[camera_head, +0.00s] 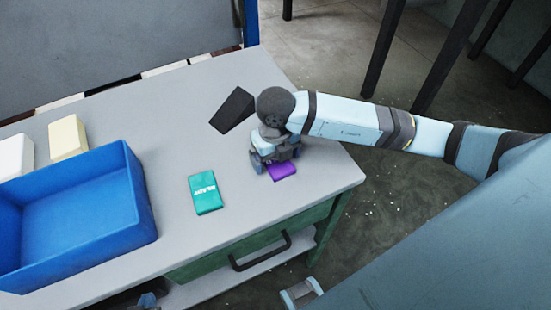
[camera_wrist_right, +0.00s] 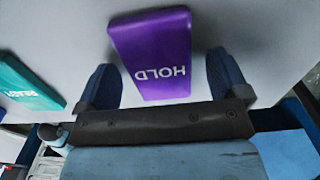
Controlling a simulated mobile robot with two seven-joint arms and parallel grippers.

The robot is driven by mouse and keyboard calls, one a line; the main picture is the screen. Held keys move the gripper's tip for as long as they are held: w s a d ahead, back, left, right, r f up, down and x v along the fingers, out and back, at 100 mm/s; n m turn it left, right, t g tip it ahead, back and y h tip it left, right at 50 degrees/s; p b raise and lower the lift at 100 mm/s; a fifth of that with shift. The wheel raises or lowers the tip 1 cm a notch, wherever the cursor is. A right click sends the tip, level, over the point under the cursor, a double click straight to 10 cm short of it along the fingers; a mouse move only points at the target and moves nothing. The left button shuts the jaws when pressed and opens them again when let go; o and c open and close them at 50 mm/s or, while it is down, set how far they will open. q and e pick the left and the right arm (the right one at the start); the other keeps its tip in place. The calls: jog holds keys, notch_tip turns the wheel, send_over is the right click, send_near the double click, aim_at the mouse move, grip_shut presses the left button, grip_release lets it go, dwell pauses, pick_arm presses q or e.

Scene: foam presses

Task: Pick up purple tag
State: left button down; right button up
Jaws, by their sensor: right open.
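The purple tag (camera_head: 283,171) lies flat near the front right edge of the grey table, partly hidden by my right gripper in the head view. In the right wrist view the purple tag (camera_wrist_right: 152,50) shows the word HOLD upside down. My right gripper (camera_head: 272,164) is low over the tag and open. In the right wrist view its fingers (camera_wrist_right: 163,80) stand on either side of the tag's near end, with a gap on each side. My left gripper (camera_head: 148,300) shows only in small part at the bottom edge, beside the table front; its jaws are unclear.
A teal tag (camera_head: 206,192) lies left of the purple one. A black wedge (camera_head: 232,110) lies behind my right gripper. The table (camera_head: 180,100) has a drawer handle in front.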

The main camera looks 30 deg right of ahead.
jog(key=c, duration=1)
jog(key=shift+r, duration=0.1)
